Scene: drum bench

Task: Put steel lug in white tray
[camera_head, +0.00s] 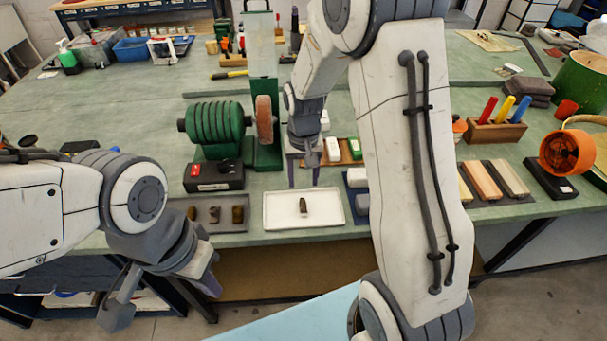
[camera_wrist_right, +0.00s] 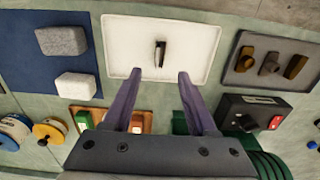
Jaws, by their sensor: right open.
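A small dark lug with a pale metallic side (camera_head: 304,205) is in the white tray (camera_head: 275,219), near its middle. It also shows in the right wrist view (camera_wrist_right: 160,54), beyond my fingertips and apart from them. I cannot tell its metal for certain. My right gripper (camera_head: 303,185) is open and empty, above the back part of the white tray; its two purple fingers also show in the wrist view (camera_wrist_right: 157,76). My left gripper (camera_head: 207,282) hangs low at the left, in front of the bench edge; its jaws are not clear.
A grey tray (camera_wrist_right: 241,76) holding 3 brownish lugs lies left of the white tray in the head view. A blue mat (camera_wrist_right: 38,75) with pale blocks lies on its other side. A black switch box (camera_head: 233,180) and green-wheeled machine (camera_head: 214,122) stand behind the grey tray.

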